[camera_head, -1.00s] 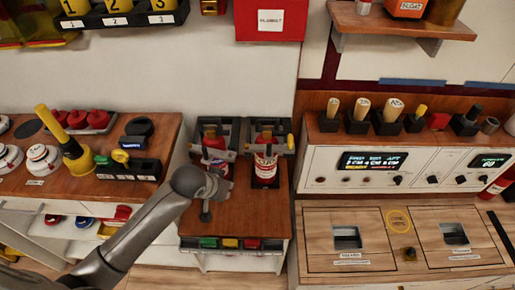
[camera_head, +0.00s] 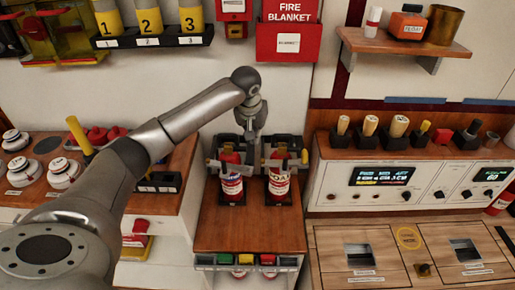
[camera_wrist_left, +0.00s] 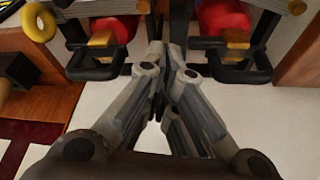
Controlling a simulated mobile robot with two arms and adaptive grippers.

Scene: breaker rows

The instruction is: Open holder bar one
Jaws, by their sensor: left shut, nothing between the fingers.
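Two black holders stand side by side at the back of the wooden stand, the left one (camera_head: 229,196) and the right one (camera_head: 279,196). Each holds an upright red bottle with a white label, the left bottle (camera_head: 232,186) and the right bottle (camera_head: 278,184). Grey bars cross near the bottle tops; I cannot tell which is bar one. My left gripper (camera_head: 252,158) points down between the holders, shut and empty. In the left wrist view its fingers (camera_wrist_left: 168,62) lie between two black frames, the left (camera_wrist_left: 97,68) and the right (camera_wrist_left: 236,65). Right gripper is out of view.
The stand's front top (camera_head: 250,235) is clear. A red fire blanket box (camera_head: 288,38) hangs on the wall behind. A control panel (camera_head: 400,185) stands to the right, with several handled tools above it. Knobs and a yellow-handled tool are on the left counter.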

